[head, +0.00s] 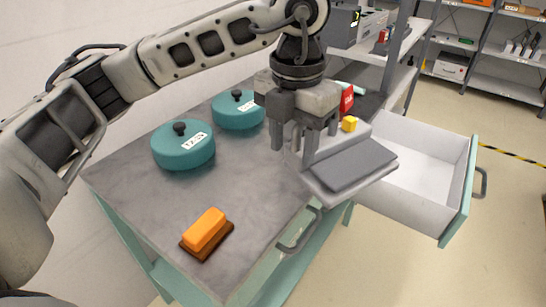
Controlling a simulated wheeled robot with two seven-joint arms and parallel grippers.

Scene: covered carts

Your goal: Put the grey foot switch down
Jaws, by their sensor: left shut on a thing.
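The grey foot switch (352,170) is a light grey base with a darker sloping pedal. It shows at the right edge of the cart top (240,195), and part of it overlaps that edge in the picture. My left gripper (306,155) comes down from above and is shut on the foot switch at its left end. The fingers hide that end, and I cannot tell whether its underside touches the cart. My right gripper is not in view.
Two teal lidded pots (183,150) (238,113) stand at the back left. An orange brush-like block (207,233) lies at the front. An open, empty-looking white drawer (420,165) juts out right. A yellow block (349,124) and red item (346,98) are behind my gripper. The cart's middle is clear.

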